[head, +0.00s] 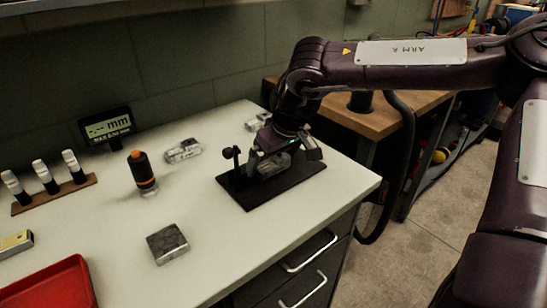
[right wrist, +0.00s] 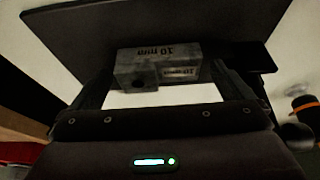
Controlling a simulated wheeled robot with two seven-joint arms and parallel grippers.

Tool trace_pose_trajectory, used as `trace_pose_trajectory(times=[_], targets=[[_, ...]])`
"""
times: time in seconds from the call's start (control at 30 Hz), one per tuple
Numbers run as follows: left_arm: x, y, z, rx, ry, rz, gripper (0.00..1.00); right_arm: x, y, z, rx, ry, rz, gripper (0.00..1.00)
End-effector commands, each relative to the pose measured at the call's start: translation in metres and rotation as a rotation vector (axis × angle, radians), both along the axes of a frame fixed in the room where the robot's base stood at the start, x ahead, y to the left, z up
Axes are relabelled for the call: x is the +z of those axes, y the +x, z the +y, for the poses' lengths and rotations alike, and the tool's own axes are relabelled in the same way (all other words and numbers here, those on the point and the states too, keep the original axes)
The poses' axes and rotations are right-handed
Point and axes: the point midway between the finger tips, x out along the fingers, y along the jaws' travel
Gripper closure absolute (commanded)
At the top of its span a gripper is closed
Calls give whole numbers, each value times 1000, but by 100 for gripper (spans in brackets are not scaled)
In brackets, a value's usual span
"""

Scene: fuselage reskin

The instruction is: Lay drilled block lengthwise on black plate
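The black plate (head: 292,182) lies flat on the white bench near its right edge. A small black post with a round knob (head: 229,153) stands at its left end. My right gripper (head: 285,158) is over the plate, pointing down. The grey drilled block (head: 270,165) is between its fingers. In the right wrist view the block (right wrist: 190,58) bears "10 mm" marks and shows a dark hole; the fingertips meet its two ends. The black plate (right wrist: 180,20) lies beyond it there. Whether the block's underside touches the plate is hidden. My left gripper is out of view.
A grey square block (head: 167,243) stands at the bench front. Silver pieces (head: 183,151) lie behind, near an orange-topped black cylinder (head: 142,172). A display (head: 105,127), a wooden rack (head: 55,193) and a red tray (head: 50,286) are at left. The bench right of the grey block is clear.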

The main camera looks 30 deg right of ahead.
Motion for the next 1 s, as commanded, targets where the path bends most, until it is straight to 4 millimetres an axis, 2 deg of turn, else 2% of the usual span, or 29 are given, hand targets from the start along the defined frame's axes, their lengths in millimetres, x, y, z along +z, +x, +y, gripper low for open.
trace_pose_trajectory(times=[0.17, 0.3, 0.43, 0.53, 0.7, 0.83, 1.0], targets=[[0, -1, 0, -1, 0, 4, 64, 0, 0, 0, 0, 0, 0, 0], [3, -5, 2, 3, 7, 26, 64, 8, -1, 0, 1, 0, -2, 0], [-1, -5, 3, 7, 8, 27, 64, 29, -9, 0, 1, 1, -6, 0], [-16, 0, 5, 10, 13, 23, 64, 50, -17, -1, 1, 0, -8, 0], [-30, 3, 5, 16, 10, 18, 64, 83, -31, -2, 2, 0, -6, 0], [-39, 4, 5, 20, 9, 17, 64, 101, -39, -3, 1, -1, -3, 0], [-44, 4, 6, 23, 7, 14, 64, 113, -45, -3, 0, -1, -1, 0]])
